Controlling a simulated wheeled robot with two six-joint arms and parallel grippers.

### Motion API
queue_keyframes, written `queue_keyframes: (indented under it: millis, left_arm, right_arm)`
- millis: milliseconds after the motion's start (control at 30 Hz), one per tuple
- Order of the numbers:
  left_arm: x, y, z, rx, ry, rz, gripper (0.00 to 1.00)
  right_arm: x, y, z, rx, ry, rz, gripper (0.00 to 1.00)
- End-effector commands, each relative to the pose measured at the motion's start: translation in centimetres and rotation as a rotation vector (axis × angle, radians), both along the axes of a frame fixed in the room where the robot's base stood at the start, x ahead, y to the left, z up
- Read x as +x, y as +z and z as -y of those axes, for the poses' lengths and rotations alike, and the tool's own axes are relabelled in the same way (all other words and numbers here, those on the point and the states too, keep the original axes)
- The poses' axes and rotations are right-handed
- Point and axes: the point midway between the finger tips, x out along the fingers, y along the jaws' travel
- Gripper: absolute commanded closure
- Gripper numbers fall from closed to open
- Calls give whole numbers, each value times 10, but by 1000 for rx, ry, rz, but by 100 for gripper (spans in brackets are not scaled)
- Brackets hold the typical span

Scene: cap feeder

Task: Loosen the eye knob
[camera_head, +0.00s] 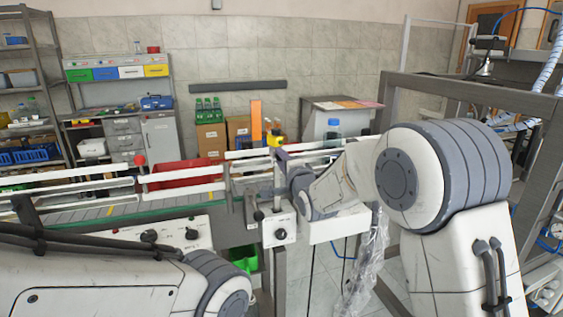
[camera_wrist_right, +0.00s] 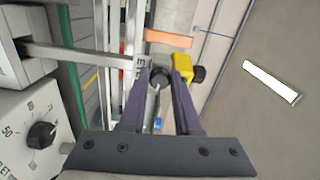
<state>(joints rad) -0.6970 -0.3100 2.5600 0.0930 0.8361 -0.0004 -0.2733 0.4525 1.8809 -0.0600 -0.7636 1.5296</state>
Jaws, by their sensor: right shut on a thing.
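In the right wrist view a dark round knob (camera_wrist_right: 160,77) sits between the tips of my right gripper (camera_wrist_right: 159,82). The two purple fingers are shut on it; it appears to be the eye knob. A yellow block (camera_wrist_right: 182,66) with a black end piece stands just right of the right fingertip. In the head view the right gripper (camera_head: 281,157) is at the conveyor rails, just below the yellow part (camera_head: 275,139). The knob itself is hidden there. My left arm shows at lower left, but its gripper is out of view.
Long white rails (camera_head: 190,168) run across the conveyor. An upright orange bar (camera_head: 256,120) stands behind the gripper. A white control box with a black dial (camera_wrist_right: 41,134) is at left in the wrist view. A blue-capped bottle (camera_head: 333,131) stands to the right.

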Motion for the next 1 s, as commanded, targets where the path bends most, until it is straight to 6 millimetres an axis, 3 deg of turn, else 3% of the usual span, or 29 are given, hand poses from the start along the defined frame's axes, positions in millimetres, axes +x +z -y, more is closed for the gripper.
queue_keyframes:
  millis: [333, 367, 400, 433, 767, 1000]
  left_arm:
    - [0, 0, 0, 0, 0, 0, 50]
    - [0, 0, 0, 0, 0, 0, 50]
    - [0, 0, 0, 0, 0, 0, 50]
    - [0, 0, 0, 0, 0, 0, 50]
    - [0, -1, 0, 0, 0, 0, 50]
    - [0, -12, 0, 0, 0, 0, 50]
  right_arm:
    - [1, 0, 2, 3, -4, -1, 100]
    - [1, 0, 2, 3, -4, -1, 57]
    - [1, 0, 2, 3, -4, -1, 42]
    - [0, 0, 2, 2, -3, 0, 38]
    - [-2, 0, 1, 1, -1, 0, 38]
    - [-34, -1, 12, 1, -2, 1, 38]
